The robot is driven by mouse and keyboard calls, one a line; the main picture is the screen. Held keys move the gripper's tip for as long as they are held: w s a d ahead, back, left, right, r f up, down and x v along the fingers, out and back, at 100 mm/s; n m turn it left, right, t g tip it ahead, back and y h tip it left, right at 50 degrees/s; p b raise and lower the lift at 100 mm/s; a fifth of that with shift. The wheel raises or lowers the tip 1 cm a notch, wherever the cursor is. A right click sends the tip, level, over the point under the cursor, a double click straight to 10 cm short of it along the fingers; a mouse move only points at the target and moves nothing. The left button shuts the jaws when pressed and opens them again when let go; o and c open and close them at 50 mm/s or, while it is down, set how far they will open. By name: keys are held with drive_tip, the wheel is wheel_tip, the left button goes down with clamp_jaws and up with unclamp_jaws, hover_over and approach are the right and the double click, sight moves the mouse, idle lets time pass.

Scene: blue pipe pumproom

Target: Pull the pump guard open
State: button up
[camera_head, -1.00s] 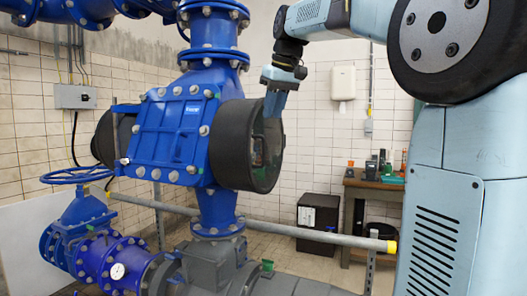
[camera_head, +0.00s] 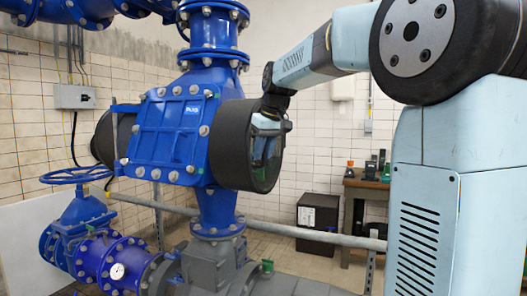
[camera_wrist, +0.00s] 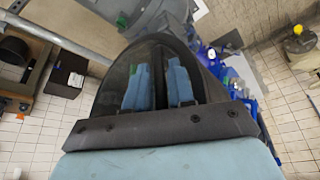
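The pump guard, a dark round housing (camera_head: 232,145) with a glassy front face (camera_head: 266,158), sits on the right side of the blue pump body (camera_head: 166,137). In the head view my wrist is at the guard's upper right edge, and my gripper is mostly hidden behind it; bluish parts show through the glassy face. In the wrist view the two blue fingers of my gripper (camera_wrist: 160,90) are apart, with a narrow dark gap between them. A dark, arched, see-through shape surrounds them there. I cannot tell whether the fingers touch the guard.
A grey rail (camera_head: 330,237) runs low across the scene. A blue handwheel valve (camera_head: 78,176) stands at the left. A wooden table (camera_head: 362,184) with small items and a black box (camera_head: 317,222) are at the back right. The tiled wall is behind.

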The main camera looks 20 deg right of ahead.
drive_tip(key=shift+c, duration=0.3)
clamp_jaws()
idle(0.4)
